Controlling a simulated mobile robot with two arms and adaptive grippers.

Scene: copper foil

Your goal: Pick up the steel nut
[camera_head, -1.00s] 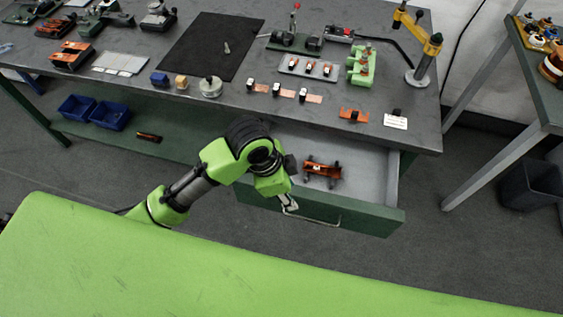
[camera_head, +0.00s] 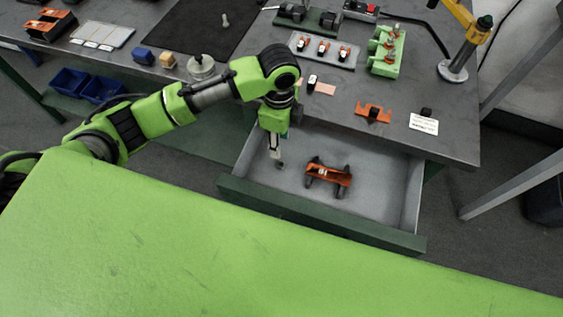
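My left gripper (camera_head: 277,158) points down over the left part of the open drawer (camera_head: 238,190). Its fingers are small and seen edge-on, so I cannot tell whether they are open or shut. I cannot make out a steel nut with certainty. A small dark spot shows at the fingertips, too small to identify. My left arm hides part of the bench edge and drawer. My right gripper is not in view.
An orange and black tool (camera_head: 329,175) lies in the drawer, right of my gripper. The grey workbench (camera_head: 448,148) above holds an orange bracket (camera_head: 373,112), a white card (camera_head: 424,124) and a green fixture (camera_head: 387,52). The drawer floor between gripper and tool is clear.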

